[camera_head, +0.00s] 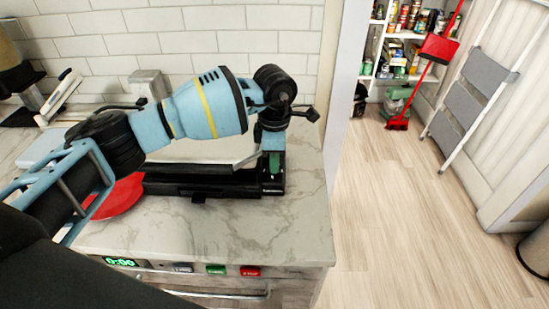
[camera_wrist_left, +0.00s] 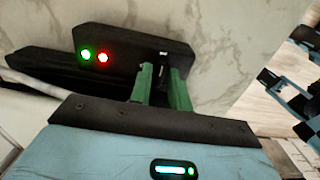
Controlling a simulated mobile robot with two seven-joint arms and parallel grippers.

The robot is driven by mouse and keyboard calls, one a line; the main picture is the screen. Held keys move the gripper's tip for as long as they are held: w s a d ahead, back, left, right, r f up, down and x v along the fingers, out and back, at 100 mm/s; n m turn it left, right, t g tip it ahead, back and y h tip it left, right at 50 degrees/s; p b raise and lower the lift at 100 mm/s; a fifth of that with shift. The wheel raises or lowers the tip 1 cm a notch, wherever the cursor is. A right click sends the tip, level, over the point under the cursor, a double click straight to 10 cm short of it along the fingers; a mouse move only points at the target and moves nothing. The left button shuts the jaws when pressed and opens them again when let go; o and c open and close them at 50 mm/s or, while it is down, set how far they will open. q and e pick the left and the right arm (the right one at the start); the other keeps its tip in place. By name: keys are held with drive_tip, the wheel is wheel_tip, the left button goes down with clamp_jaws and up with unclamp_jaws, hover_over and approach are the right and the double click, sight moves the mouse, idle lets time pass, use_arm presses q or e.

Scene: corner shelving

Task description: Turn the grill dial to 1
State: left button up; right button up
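The grill (camera_head: 190,181) is a low black appliance on the marble counter, with a pale flat upper part partly hidden behind my left arm. In the left wrist view its black end panel (camera_wrist_left: 125,42) carries a lit green light and a lit red light. My left gripper (camera_wrist_left: 163,82) has two green fingers standing apart at the right part of this panel. A small dark part with a light mark, perhaps the dial (camera_wrist_left: 162,62), shows between the fingertips. I cannot tell whether they touch it, nor read its setting. My right gripper is not in view.
A red round object (camera_head: 119,198) lies on the counter (camera_head: 235,235) under my left arm. A front panel below has a green display (camera_head: 120,261) and buttons. Open floor (camera_head: 410,220) lies to the right, with a red broom (camera_head: 438,50) and a folding ladder (camera_head: 465,95).

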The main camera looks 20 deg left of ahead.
use_arm(q)
drive_tip(key=shift+r, duration=0.1)
drive_tip(key=shift+r, duration=3.8)
